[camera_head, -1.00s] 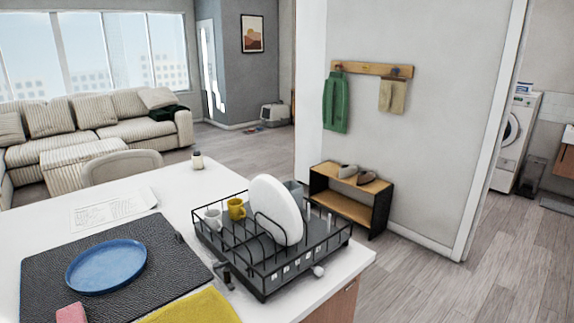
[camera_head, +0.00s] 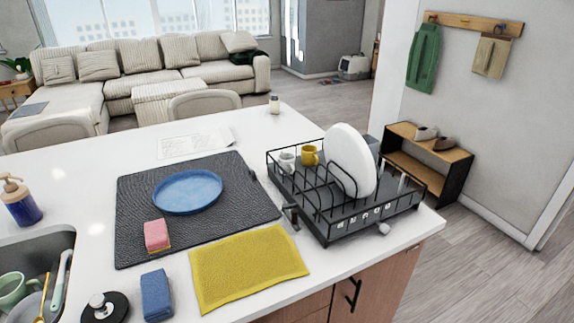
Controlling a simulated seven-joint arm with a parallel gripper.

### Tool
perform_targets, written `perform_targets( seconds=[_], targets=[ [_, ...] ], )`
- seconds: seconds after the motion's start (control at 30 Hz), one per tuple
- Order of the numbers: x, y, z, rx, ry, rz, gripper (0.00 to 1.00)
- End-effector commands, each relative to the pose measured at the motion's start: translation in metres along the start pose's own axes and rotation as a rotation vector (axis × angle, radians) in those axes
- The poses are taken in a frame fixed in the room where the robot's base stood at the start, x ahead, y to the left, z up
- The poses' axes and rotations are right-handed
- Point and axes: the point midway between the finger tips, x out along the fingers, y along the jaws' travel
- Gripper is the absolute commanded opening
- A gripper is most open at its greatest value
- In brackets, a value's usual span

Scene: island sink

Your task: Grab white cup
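The white cup (camera_head: 287,161) stands at the left end of the black wire dish rack (camera_head: 338,232), partly behind the rack's wires. A yellow cup (camera_head: 309,155) stands just to its right in the rack. A large white plate (camera_head: 352,160) stands upright in the rack, right of both cups. My gripper is not in view.
A black mat (camera_head: 133,206) with a blue plate (camera_head: 187,191) and pink sponge (camera_head: 156,235) lies left of the rack. A yellow cloth (camera_head: 247,266) lies in front. The sink (camera_head: 62,241) and soap bottle (camera_head: 22,203) are at left. Counter behind the mat is mostly clear.

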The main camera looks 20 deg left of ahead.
Motion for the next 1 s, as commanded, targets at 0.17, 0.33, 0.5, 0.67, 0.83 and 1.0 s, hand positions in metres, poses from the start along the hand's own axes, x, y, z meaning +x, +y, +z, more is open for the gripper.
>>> perform_targets(
  seconds=[0.17, 0.33, 0.5, 0.67, 0.83, 1.0],
  targets=[
    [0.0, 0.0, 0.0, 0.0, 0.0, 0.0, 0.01],
    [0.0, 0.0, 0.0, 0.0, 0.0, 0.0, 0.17],
    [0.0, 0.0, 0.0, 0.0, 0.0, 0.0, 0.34],
    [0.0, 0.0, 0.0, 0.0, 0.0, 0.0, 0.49],
    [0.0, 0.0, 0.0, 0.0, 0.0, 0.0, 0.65],
    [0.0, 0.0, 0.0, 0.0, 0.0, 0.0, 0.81]
  ],
)
